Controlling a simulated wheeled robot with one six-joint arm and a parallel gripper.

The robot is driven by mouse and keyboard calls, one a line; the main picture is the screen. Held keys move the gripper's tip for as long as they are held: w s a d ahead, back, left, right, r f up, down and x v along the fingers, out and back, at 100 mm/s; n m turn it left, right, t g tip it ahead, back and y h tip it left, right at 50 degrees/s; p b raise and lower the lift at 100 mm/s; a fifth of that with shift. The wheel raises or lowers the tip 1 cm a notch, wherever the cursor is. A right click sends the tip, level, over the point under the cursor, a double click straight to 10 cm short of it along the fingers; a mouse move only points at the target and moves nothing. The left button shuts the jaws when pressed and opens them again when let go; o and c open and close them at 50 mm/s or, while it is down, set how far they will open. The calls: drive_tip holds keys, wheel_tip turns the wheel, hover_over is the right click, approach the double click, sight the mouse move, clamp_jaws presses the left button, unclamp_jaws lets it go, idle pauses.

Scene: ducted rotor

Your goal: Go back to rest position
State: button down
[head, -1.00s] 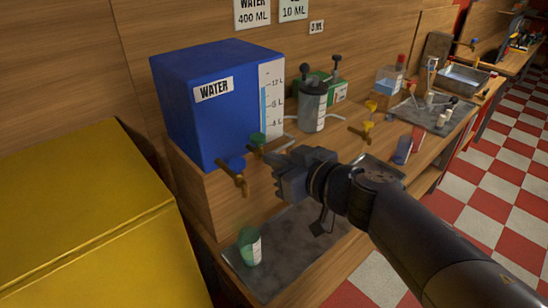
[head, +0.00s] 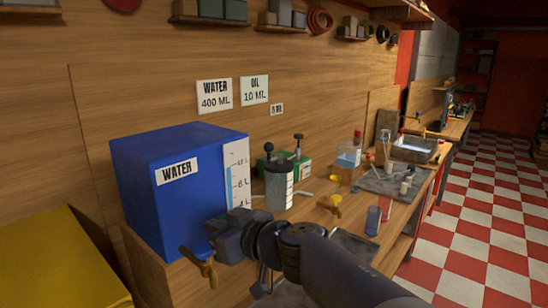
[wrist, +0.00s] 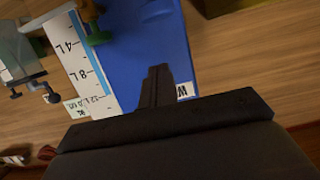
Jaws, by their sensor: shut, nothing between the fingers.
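My gripper (head: 226,236) is in front of the lower right part of the blue water tank (head: 178,198) in the head view. It is shut and empty, and I cannot tell its exact gap to the tank. In the wrist view my gripper (wrist: 158,88) shows as dark fingers together, with the blue tank (wrist: 130,45) and its white level scale (wrist: 75,60) behind. My arm runs from the gripper to the bottom right.
A yellow box (head: 55,265) is at the lower left. Shelves hang on the wall above. The checkered floor (head: 480,220) is clear at the right.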

drive_tip(key=p+v, duration=0.1)
drive_tip(key=v, duration=0.5)
drive_tip(key=shift+s+d+r, duration=0.2)
drive_tip(key=shift+d, duration=0.05)
